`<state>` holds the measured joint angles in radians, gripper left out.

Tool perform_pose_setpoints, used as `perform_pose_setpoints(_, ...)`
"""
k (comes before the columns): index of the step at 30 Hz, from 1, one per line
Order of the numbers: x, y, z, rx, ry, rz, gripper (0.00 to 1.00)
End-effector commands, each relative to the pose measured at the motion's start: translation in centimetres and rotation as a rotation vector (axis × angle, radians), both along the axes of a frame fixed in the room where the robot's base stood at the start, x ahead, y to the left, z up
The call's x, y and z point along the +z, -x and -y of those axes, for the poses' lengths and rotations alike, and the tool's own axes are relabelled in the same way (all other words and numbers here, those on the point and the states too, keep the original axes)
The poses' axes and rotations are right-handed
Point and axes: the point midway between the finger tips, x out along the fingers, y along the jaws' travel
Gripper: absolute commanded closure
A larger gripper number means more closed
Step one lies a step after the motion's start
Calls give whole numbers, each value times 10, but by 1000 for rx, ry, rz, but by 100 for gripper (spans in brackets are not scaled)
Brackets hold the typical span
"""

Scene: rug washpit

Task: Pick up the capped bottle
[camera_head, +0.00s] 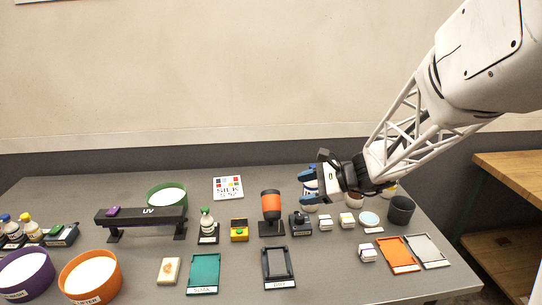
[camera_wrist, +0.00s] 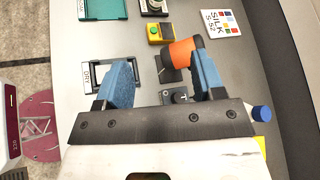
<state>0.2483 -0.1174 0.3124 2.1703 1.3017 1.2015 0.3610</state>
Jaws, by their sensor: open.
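My gripper (camera_head: 309,187) is open, held above the right half of the grey table, its blue fingers pointing left. In the wrist view the open fingers (camera_wrist: 162,78) have nothing between them. A green-capped bottle (camera_head: 207,224) stands upright on a dark base left of my gripper, apart from it. A blue-capped bottle (camera_head: 9,226) and a yellow-capped bottle (camera_head: 30,227) stand at the far left. A blue cap (camera_wrist: 262,113) shows beside the gripper's right side in the wrist view; its body is mostly hidden. I cannot tell which bottle the task means.
An orange-and-black device (camera_head: 271,205) stands left of the gripper, a yellow box (camera_head: 239,229) beside it. A black UV bench (camera_head: 142,215) stands behind the orange tub (camera_head: 90,276) and purple tub (camera_head: 25,273). A dark cup (camera_head: 401,210) and an orange tray (camera_head: 398,254) are right.

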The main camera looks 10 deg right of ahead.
Motion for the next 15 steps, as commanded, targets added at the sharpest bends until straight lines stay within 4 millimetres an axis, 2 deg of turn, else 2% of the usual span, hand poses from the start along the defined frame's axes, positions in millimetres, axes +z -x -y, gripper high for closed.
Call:
perform_pose_setpoints(6, -20, -59, 34, -195, -215, -76, 37)
perform_pose_setpoints(15, -54, -128, 94, -449, -495, -145, 37)
